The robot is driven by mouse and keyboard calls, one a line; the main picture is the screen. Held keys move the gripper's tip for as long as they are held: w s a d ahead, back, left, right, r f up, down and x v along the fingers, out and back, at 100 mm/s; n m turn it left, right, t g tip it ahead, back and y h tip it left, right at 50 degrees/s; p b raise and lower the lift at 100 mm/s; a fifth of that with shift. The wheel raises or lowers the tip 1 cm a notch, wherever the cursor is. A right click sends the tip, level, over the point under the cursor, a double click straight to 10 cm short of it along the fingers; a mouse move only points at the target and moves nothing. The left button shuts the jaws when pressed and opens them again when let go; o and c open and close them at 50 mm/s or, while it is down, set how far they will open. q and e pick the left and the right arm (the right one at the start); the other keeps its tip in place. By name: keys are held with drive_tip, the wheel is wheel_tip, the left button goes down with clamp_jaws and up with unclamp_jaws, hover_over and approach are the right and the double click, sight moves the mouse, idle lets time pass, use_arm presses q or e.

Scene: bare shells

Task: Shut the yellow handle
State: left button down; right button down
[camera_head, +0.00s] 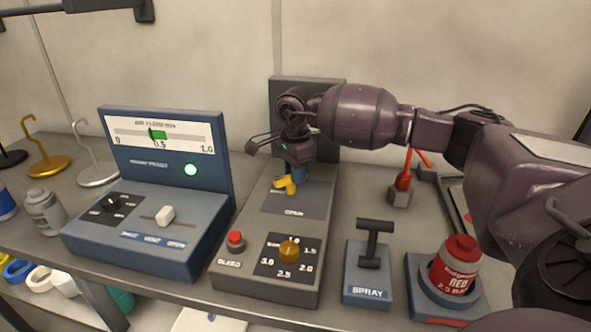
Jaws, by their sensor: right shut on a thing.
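The yellow handle (282,186) sits on the dark upper part of the middle grey console (262,225), above a label. My right gripper (290,172) reaches down from behind and above, with its fingers at the handle. The gripper is shut on the yellow handle and hides its upper part. A bit of blue shows between the fingers and the console. I cannot tell how far the handle is turned. My left gripper is not in view.
A blue console (150,245) with a gauge and a lit green lamp stands on the left. A spray lever box (368,285) and a red canister (456,265) stand on the right. Hooks and cans line the far left. My right arm covers the right side.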

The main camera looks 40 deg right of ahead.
drive_tip(key=m, duration=0.1)
drive_tip(key=m+p, duration=0.1)
drive_tip(key=m, duration=0.1)
drive_tip(key=shift+s+r, duration=0.15)
drive_tip(key=shift+r, duration=0.05)
drive_tip(key=m, duration=0.2)
drive_tip(key=shift+s+a+m+p, duration=0.1)
drive_tip(key=shift+m+p, duration=0.2)
drive_tip(key=shift+p, duration=0.1)
drive_tip(key=shift+s+a+m+p, duration=0.1)
drive_tip(key=shift+m+p, duration=0.3)
drive_tip(key=shift+m, duration=0.7)
drive_tip(key=shift+f+m, duration=0.1)
drive_tip(key=shift+m, duration=0.3)
drive_tip(key=c, duration=1)
unclamp_jaws()
drive_tip(key=shift+o, duration=0.2)
